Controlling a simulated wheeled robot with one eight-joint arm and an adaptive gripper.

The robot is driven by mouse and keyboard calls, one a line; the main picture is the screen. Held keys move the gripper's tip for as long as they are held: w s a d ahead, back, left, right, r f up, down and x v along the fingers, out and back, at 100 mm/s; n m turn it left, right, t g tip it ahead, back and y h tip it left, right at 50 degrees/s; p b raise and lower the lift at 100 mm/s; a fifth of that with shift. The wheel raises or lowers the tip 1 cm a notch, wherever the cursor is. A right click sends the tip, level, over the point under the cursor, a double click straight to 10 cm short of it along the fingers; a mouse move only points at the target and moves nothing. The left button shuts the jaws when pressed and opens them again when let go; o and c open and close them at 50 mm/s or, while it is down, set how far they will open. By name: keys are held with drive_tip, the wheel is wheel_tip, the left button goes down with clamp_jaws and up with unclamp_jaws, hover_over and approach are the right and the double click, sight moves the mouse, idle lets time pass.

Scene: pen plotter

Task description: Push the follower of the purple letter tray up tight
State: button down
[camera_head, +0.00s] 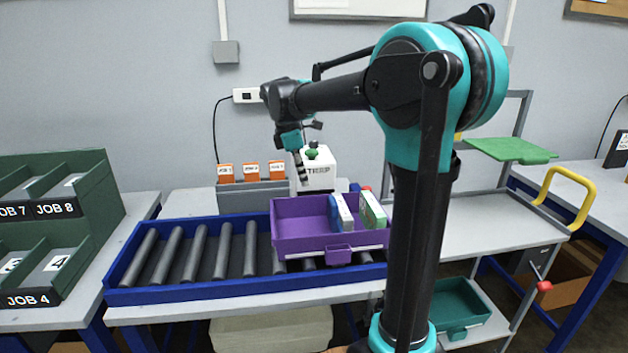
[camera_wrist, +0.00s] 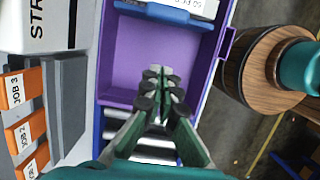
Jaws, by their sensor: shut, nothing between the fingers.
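The purple letter tray (camera_head: 297,247) sits on the roller conveyor, and its inside also shows in the wrist view (camera_wrist: 125,65). Its blue follower (camera_head: 334,214) stands inside toward the right, beside white and green packs (camera_head: 371,210); the left part of the tray is empty. In the wrist view the blue follower (camera_wrist: 150,22) crosses the top of the tray, with a white label beyond it. My gripper (camera_head: 303,181) is above the tray's left back side, and in the wrist view its fingers (camera_wrist: 164,85) are closed together, empty, and apart from the follower.
The conveyor (camera_head: 185,256) has bare rollers left of the tray. Behind it are a white machine (camera_head: 318,172) and orange job cards (camera_head: 250,169) in a grey rack. A green sorter (camera_head: 70,210) stands at the left, and a cart with a yellow handle (camera_head: 572,195) at the right.

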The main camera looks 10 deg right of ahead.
sight(346, 206)
drive_tip(key=d+f, duration=0.5)
drive_tip(key=f, duration=0.2)
drive_tip(key=shift+d+f, duration=0.2)
drive_tip(key=shift+d, duration=0.2)
drive_tip(key=d, duration=0.6)
drive_tip(key=shift+d, duration=0.3)
